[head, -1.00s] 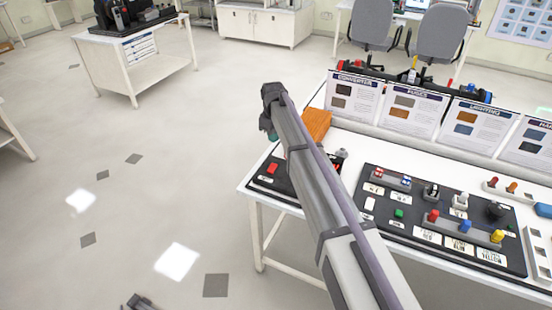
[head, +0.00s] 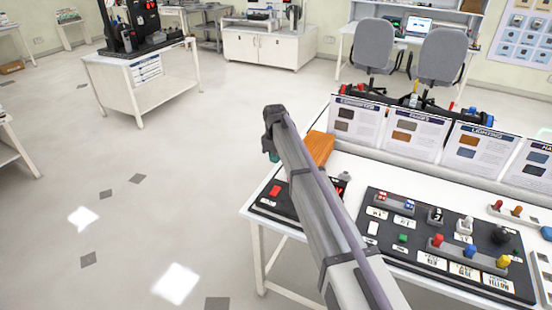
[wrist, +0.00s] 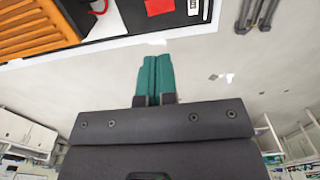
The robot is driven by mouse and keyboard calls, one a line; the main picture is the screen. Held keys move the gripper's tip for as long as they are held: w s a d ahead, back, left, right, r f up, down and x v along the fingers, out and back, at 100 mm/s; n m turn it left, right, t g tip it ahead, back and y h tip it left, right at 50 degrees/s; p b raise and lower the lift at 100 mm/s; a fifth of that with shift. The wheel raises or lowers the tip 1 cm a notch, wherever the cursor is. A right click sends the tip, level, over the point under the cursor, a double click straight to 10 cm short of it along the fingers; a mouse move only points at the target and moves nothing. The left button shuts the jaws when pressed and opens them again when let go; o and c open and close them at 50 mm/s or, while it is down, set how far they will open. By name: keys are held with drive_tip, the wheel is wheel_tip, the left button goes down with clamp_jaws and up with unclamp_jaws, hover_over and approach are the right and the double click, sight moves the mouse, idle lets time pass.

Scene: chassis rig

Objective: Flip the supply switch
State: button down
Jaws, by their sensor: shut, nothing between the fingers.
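My gripper (wrist: 156,76) has teal fingers that are shut with nothing between them. In the head view its tip (head: 273,157) is at the far end of my arm, by the left end of the bench. A small black panel (head: 268,203) with a red switch or button (head: 275,190) lies at the bench's left end. In the wrist view the red part (wrist: 159,6) is at the top edge, apart from the fingers. A larger black panel (head: 390,262) carries several coloured knobs and toggles. Its labels are too small to read, so I cannot tell which part is the supply switch.
An orange-brown slatted block (head: 319,147) stands on the white bench (head: 350,165) beside my arm; it also shows in the wrist view (wrist: 35,25). Several sign cards (head: 415,133) stand along the back. My arm hides part of the bench.

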drive_tip(key=shift+r, duration=0.1)
wheel_tip(320, 180, up, 14)
drive_tip(key=s+p, duration=0.1)
drive_tip(key=p, duration=1.3)
drive_tip(key=shift+s+a, duration=0.4)
drive_tip(key=shift+f, duration=0.2)
drive_tip(key=s+d+f+m+b, duration=0.1)
drive_tip(key=s+d+m, duration=0.3)
drive_tip(key=s+d, duration=0.4)
drive_tip(key=s+d+f+m+b, duration=0.2)
drive_tip(key=s+d+m, duration=0.3)
drive_tip(key=s, duration=1)
drive_tip(key=s+d+f+m+b, duration=0.2)
drive_tip(key=s+d+m, duration=0.2)
drive_tip(key=s+d, duration=0.7)
drive_tip(key=shift+s+d+f+m, duration=0.15)
drive_tip(key=shift+s+d+m, duration=0.2)
drive_tip(key=shift+d, duration=0.25)
